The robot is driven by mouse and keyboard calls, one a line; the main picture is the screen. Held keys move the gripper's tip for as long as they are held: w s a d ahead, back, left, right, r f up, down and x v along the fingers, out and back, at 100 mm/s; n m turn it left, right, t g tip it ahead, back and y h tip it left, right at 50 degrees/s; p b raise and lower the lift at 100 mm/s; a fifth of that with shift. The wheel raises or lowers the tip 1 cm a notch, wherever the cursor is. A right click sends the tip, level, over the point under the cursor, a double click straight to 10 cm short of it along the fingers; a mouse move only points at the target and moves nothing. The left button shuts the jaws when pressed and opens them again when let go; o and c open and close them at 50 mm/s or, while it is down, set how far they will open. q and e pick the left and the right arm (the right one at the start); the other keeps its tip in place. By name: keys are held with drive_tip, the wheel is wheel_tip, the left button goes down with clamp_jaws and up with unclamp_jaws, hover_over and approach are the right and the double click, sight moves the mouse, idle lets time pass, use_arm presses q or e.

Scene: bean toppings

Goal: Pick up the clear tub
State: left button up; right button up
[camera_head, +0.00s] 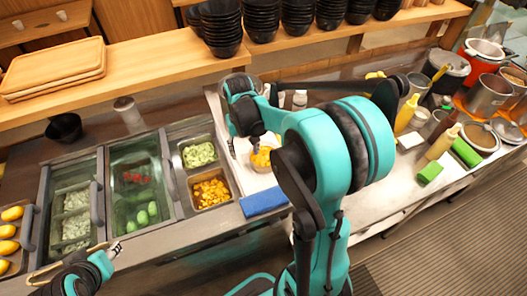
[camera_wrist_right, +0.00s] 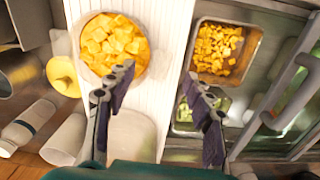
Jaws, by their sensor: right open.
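A round clear tub of orange cubes (camera_head: 262,158) sits on the white board, and it also shows in the right wrist view (camera_wrist_right: 114,44). A second pale, see-through rounded container (camera_wrist_right: 132,135) lies on the same board, partly covered by a finger; in the head view my right arm hides most of that area. My right gripper (camera_wrist_right: 158,95) is open and empty above the board, its fingers spread between the cube tub and the pans. My left gripper (camera_head: 112,252) is low at the left, near the green-bean pans; its jaws are unclear.
Metal pans of green (camera_head: 200,154) and orange cubes (camera_head: 211,192) lie left of the board. A blue block (camera_head: 263,201) is at the front edge. Black bowls (camera_head: 222,25) stack on the shelf. Bottles and pots (camera_head: 488,92) crowd the right. A white bottle (camera_wrist_right: 30,120) stands beside the board.

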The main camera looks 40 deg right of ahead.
sight(246, 158)
wheel_tip(246, 158, down, 6)
drive_tip(key=shift+s+d+f+b, duration=0.1)
drive_tip(key=shift+b, duration=0.85)
clamp_jaws()
